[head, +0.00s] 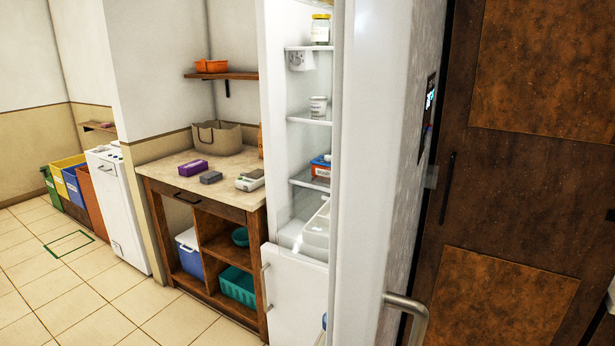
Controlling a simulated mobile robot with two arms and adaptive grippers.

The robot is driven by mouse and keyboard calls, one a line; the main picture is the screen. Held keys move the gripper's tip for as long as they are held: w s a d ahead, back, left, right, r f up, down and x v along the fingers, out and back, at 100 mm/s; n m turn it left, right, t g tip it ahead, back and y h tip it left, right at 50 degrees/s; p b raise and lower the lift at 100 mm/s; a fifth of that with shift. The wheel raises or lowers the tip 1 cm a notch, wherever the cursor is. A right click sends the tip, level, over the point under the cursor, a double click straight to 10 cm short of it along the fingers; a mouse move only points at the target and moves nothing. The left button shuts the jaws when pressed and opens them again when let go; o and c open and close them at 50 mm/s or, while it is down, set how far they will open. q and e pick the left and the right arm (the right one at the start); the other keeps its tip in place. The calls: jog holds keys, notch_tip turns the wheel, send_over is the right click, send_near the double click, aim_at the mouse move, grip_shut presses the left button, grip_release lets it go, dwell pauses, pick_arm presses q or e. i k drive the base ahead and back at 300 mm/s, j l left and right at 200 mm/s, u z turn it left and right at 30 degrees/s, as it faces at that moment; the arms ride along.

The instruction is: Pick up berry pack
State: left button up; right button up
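The white fridge (272,120) stands open in the middle of the head view. On one of its shelves is a small blue and red-orange pack (321,167), partly hidden by the open fridge door. It is too small to tell for sure whether it is the berry pack. Neither of my grippers is in view.
The open fridge door (365,150), with a metal handle (407,302), hides the fridge's right side. A jar (320,30), a white tub (318,107) and a clear drawer (317,226) are inside the fridge. A wooden counter (165,169) stands left. Tiled floor (75,300) is clear.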

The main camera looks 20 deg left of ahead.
aim_at(187, 170)
jog(key=i+j, duration=0.15)
jog(key=j, duration=0.25)
jog(key=i+j+u, duration=0.1)
jog(key=j, duration=0.35)
jog(key=i+j, duration=0.25)
jog(key=j, duration=0.15)
jog(key=i+j+u, duration=0.1)
jog(key=j, duration=0.3)
jog(key=i+j, duration=0.25)
jog(key=j, duration=0.15)
jog(key=u, duration=0.05)
